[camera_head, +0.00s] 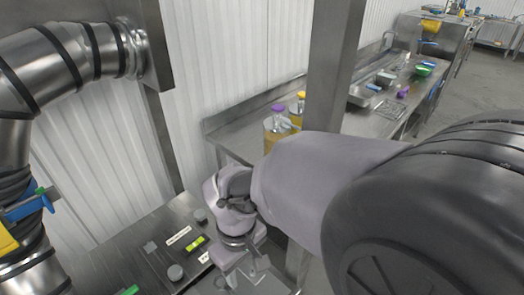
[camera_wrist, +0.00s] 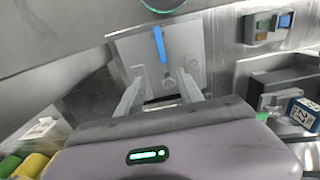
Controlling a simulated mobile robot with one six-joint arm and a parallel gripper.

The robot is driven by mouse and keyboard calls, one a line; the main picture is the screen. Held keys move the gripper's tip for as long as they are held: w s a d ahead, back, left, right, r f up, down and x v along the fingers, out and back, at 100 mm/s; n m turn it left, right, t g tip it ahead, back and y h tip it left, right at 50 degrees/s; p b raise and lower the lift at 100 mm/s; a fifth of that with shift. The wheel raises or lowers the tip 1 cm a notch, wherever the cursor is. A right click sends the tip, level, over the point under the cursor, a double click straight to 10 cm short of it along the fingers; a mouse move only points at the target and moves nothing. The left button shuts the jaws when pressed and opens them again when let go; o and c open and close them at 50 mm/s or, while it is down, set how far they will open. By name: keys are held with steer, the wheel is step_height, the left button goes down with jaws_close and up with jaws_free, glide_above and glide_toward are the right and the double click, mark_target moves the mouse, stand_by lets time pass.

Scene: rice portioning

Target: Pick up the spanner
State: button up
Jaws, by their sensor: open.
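I cannot pick out a spanner with certainty in either view. In the wrist view, my gripper (camera_wrist: 160,92) is open, with its two pale fingers apart and nothing seen between them. Just beyond the fingertips is a light grey panel (camera_wrist: 190,42) with small round fittings. A narrow blue strip (camera_wrist: 160,44) lies on this panel; it is too small to tell what it is. In the head view, my gripper (camera_head: 243,272) is low at the bottom centre, partly hidden by the wrist, beside a dark steel worktop.
The dark worktop (camera_head: 110,262) carries scales or controls with labels. A steel bench (camera_head: 235,118) behind has jars with purple and yellow tops (camera_head: 277,122). A steel post (camera_head: 330,65) stands near my arm. A small blue-and-white box (camera_wrist: 304,112) is at right in the wrist view.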

steer(key=f+b, duration=0.1)
steer(key=f, duration=0.2)
steer(key=f+b, duration=0.2)
steer(key=f, duration=0.2)
steer(key=s+f+b, duration=0.1)
steer(key=f, duration=0.3)
steer(key=shift+s+a+f+b, duration=0.1)
steer(key=shift+a+b, duration=0.1)
steer(key=shift+b, duration=0.15)
steer(key=f+b, duration=0.1)
steer(key=f, duration=0.1)
steer(key=f+b, duration=0.1)
steer(key=f, duration=0.1)
steer(key=w+f+b, duration=0.1)
steer(key=f, duration=0.1)
steer(key=shift+a+f, duration=0.15)
steer(key=shift+a, duration=0.15)
steer(key=shift+r, duration=0.2)
steer(key=shift+c, duration=0.6)
jaws_close()
